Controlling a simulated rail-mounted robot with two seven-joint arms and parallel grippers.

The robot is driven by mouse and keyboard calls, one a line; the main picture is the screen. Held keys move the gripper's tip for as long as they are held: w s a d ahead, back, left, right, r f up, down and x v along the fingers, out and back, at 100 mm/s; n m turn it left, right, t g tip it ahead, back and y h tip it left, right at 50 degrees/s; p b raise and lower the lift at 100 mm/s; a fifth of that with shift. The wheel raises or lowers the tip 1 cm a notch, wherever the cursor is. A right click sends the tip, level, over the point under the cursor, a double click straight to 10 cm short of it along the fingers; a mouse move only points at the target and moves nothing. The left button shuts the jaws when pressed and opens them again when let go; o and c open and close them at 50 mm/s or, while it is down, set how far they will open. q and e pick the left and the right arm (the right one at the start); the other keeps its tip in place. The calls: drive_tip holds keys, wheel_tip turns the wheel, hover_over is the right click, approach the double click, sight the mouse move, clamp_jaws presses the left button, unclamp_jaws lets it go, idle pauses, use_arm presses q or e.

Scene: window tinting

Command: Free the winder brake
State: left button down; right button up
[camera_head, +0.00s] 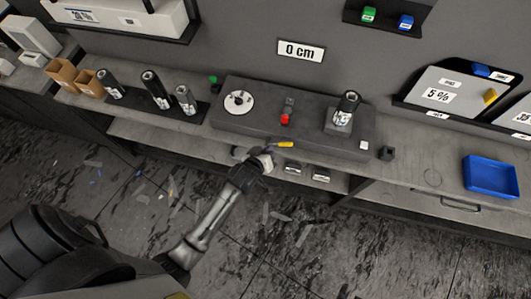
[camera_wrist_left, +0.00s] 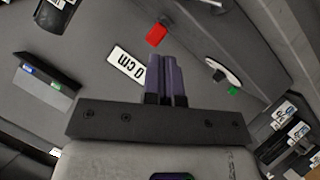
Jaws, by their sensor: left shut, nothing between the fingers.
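The winder is a dark grey console (camera_head: 225,117) on the bench, with a white round dial (camera_head: 238,102) at its left and a dark roll on a white-labelled stand (camera_head: 343,115) at its right. A small red part, perhaps the brake lever (camera_head: 285,119), stands at its middle; a red block also shows in the left wrist view (camera_wrist_left: 155,35). My left gripper (camera_head: 264,160) is in front of the console's front edge, below and left of the red part. In the left wrist view its fingers (camera_wrist_left: 166,78) are together and empty, apart from the red block.
A yellow-handled item (camera_head: 285,144) lies by the console front, close to my left gripper. Several dark rolls (camera_head: 156,90) stand to the left. A "0 cm" sign (camera_head: 301,50) is on the wall.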

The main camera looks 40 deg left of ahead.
use_arm(q)
drive_tip(key=shift+v, duration=1.15)
drive_tip(key=s+r+m+g, duration=0.2)
drive_tip(key=s+m+g, duration=0.25)
drive_tip(key=s, duration=0.65)
drive_tip(key=s+r+m+g, duration=0.2)
drive_tip(key=s+m+g, duration=0.25)
drive_tip(key=s, duration=0.75)
wheel_tip(320, 180, up, 13)
drive_tip(key=p, duration=1.2)
drive_tip(key=shift+f+h, duration=0.15)
drive_tip(key=shift+h, duration=0.25)
